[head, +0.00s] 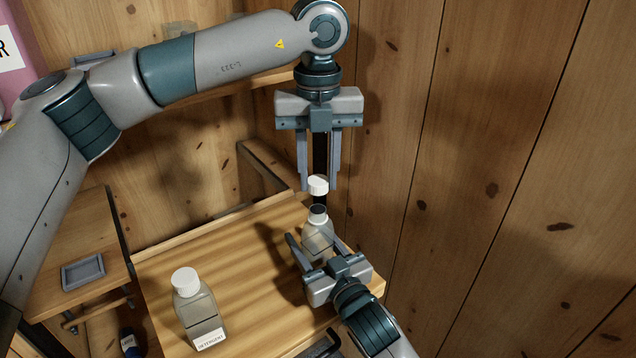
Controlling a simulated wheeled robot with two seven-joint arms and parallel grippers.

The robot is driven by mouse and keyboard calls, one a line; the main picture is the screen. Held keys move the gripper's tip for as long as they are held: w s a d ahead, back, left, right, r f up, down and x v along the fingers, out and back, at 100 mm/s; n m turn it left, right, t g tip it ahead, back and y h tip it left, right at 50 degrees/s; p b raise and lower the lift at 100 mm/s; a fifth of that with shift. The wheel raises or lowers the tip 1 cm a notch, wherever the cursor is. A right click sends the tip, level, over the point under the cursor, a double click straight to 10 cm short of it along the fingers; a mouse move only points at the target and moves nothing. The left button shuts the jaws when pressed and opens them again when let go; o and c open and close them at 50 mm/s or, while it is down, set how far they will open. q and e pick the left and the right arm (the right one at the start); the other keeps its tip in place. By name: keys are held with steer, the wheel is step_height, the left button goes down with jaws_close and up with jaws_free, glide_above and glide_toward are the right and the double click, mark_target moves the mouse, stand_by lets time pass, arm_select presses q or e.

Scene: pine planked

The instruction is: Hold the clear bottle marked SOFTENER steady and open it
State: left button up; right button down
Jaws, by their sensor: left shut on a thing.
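My left gripper (318,187) points straight down, shut on a white cap (318,183). The cap is clear of the bottle, just above its dark neck. The clear bottle (317,224) stands upright on the wooden table near its back right corner. Its label cannot be read from here. The gripper hides the bottle's lower part.
A second clear bottle with a white cap (186,281), its label seeming to read DETERGENT, stands on the table (240,262) at the front left. A small grey tray (83,272) lies on a side shelf at left. The plank wall is close on the right.

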mark_target(323, 258)
steer(key=c, duration=0.7)
jaws_free()
steer(key=shift+s, duration=0.1)
steer(key=v, duration=1.1)
steer(key=shift+s+d, duration=0.15)
steer(key=shift+s, duration=0.2)
